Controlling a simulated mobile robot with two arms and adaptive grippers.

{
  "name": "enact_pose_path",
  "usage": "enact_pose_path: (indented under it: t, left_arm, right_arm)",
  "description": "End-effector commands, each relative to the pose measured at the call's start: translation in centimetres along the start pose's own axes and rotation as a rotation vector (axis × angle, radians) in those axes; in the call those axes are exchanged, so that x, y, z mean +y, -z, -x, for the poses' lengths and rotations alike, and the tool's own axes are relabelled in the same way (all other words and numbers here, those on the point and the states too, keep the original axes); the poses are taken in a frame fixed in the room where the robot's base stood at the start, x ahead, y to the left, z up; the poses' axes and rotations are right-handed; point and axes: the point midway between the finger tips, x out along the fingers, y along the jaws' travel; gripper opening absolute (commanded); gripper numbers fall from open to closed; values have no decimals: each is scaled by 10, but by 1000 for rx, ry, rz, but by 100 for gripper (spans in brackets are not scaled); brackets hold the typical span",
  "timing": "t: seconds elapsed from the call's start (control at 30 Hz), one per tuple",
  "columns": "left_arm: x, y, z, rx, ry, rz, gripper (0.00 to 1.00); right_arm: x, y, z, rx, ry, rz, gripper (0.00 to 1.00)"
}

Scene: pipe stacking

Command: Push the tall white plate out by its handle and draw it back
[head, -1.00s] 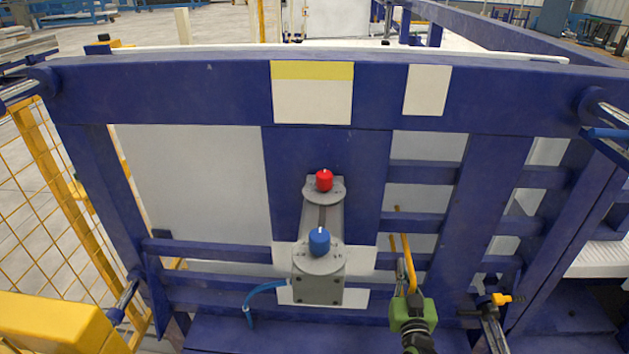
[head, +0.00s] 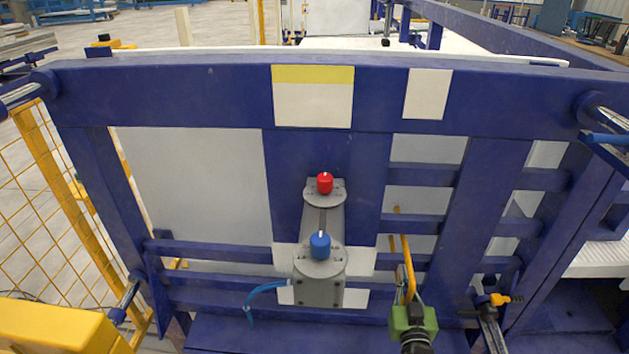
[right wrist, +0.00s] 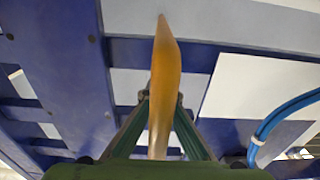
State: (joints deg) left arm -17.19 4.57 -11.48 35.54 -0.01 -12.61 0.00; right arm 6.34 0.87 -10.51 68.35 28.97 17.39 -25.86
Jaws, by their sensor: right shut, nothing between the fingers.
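The tall white plate (head: 195,185) stands upright behind the blue frame, with parts showing through the frame's gaps. A long yellow handle (head: 408,262) shows low at right of centre. My right gripper (head: 402,278) is shut at the handle's lower part, with its fingers just left of the handle in the head view. In the right wrist view the handle (right wrist: 163,85) crosses in front of the two fingers (right wrist: 160,98) and hides where they meet. Whether they touch the handle I cannot tell. My left gripper is not in view.
The blue frame (head: 200,90) has beams and slats around the handle. A grey unit with a red knob (head: 325,183) and a blue knob (head: 320,245) stands left of the gripper. A blue hose (head: 262,290) hangs beside it. Yellow mesh fencing (head: 60,215) is at left.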

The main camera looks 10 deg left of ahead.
Motion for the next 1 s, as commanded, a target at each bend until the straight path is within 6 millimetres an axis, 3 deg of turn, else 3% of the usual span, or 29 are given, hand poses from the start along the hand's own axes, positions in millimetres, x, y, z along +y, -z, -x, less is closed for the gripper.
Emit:
enact_pose_path:
  t: [0.6, 1.0]
  left_arm:
    - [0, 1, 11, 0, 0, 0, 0]
    - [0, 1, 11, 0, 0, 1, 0]
  right_arm:
    - [1, 0, 18, 0, -1, -1, 0]
    - [0, 0, 20, 0, -1, 0, 0]
